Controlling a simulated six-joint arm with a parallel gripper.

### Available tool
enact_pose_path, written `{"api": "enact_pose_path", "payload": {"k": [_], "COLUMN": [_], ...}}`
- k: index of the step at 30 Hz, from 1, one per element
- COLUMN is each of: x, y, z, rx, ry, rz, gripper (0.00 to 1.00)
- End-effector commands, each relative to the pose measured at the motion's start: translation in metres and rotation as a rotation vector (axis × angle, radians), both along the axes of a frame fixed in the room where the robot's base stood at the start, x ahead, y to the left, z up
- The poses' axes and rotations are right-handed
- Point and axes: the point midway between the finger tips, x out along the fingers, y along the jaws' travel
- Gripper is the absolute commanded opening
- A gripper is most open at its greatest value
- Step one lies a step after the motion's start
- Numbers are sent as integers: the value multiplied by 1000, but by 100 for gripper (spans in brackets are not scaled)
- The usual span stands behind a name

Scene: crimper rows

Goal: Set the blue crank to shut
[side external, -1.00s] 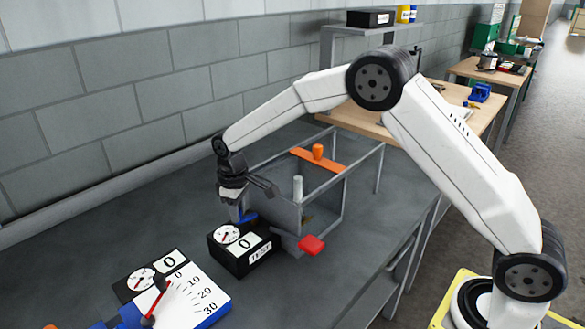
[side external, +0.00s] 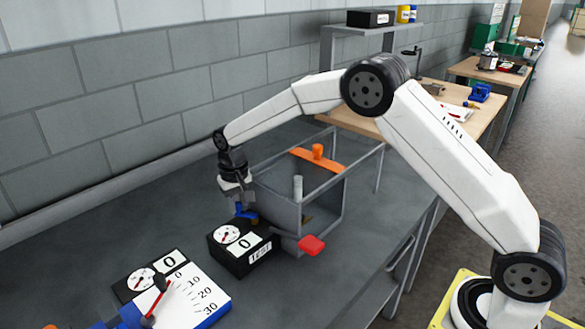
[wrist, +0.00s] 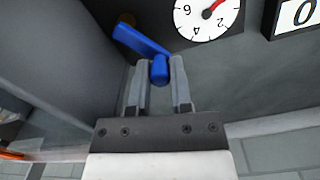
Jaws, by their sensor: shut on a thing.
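The blue crank (wrist: 138,40) shows in the wrist view as a flat blue arm with a round knob at its end. The arm runs up and left from the knob, along the side of the grey box. My gripper (wrist: 159,65) has its two fingers on either side of the knob and is shut on it. In the side external view my gripper (side external: 240,206) points down beside the box's left side, with a little of the blue crank (side external: 248,215) showing at its tips. The rest of the crank is hidden there by the fingers and the black gauge block.
A black gauge block (side external: 236,258) reading 0 stands in front of the crank. The grey open-framed box (side external: 322,205) carries an orange bar (side external: 318,160) and a red handle (side external: 312,245). A white scale panel (side external: 195,298) lies front left.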

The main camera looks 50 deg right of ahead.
Motion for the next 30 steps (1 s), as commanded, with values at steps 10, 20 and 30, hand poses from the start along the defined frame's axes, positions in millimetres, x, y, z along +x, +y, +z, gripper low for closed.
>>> {"api": "enact_pose_path", "payload": {"k": [10,20,30], "x": [3,3,3], "y": [-5,-5,-5], "z": [1,1,0], "rx": [-1,-1,-1], "ry": [-2,-2,-2], "rz": [-126,-135,-133], "gripper": [0,0,61]}}
